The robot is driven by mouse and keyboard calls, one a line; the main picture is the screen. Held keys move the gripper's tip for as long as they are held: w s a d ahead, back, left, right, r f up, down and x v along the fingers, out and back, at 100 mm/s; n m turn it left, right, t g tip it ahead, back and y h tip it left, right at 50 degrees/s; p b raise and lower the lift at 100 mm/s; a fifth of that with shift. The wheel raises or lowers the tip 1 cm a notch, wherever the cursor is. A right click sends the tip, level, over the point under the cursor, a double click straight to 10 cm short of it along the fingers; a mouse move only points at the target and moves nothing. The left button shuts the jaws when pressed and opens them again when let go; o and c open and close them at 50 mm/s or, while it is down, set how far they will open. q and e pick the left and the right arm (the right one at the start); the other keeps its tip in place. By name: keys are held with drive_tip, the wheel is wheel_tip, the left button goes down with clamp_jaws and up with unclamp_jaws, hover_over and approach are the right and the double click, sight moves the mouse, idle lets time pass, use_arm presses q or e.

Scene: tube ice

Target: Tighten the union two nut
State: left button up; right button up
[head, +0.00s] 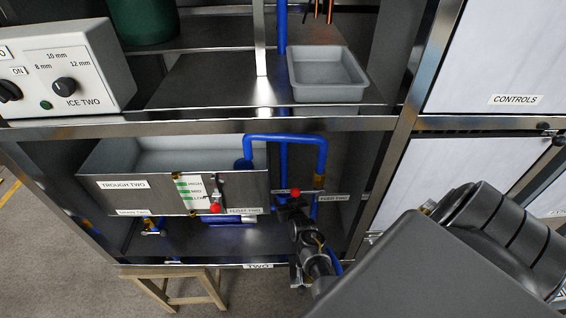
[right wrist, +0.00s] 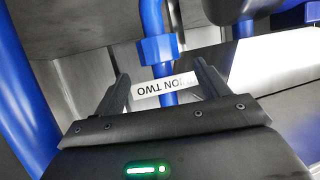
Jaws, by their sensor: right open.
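The union two nut (right wrist: 158,48) is a blue collar on a vertical blue pipe in the right wrist view. A white label reading "UNION TWO" (right wrist: 166,87) appears upside down just below it in that view, between my fingers. My right gripper (right wrist: 164,76) is open, its two fingers spread to either side of the label, with the nut just beyond the fingertips. I see no contact with the nut. In the head view my right gripper (head: 286,202) is at the pipework right of trough two (head: 128,198), and the nut cannot be made out there.
A red-handled feed valve (head: 295,192) and blue pipes (head: 284,150) crowd the gripper. A red float knob (head: 215,208) is on the trough's front. A shelf edge (head: 200,127) crosses above, and a wooden stool (head: 180,274) stands below. A thick blue pipe (right wrist: 25,110) is left in the wrist view.

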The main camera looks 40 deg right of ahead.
sight(285, 197)
drive_tip(key=b+x, duration=0.2)
drive_tip(key=x, duration=0.1)
drive_tip(key=b+x, duration=0.2)
drive_tip(key=x, duration=0.1)
drive_tip(key=shift+f+b, duration=0.35)
drive_tip(key=shift+f, duration=0.05)
drive_tip(key=shift+w+d+f+b, duration=0.1)
drive_tip(key=shift+w+d+b, duration=0.25)
drive_tip(key=shift+w+b, duration=0.35)
drive_tip(key=c, duration=1)
drive_tip(key=shift+o, duration=0.2)
drive_tip(key=shift+m+g+h, duration=0.4)
drive_tip(key=shift+m+h, duration=0.3)
drive_tip(key=shift+d, duration=0.1)
drive_tip(key=o, duration=1)
drive_tip(key=shift+c, duration=0.2)
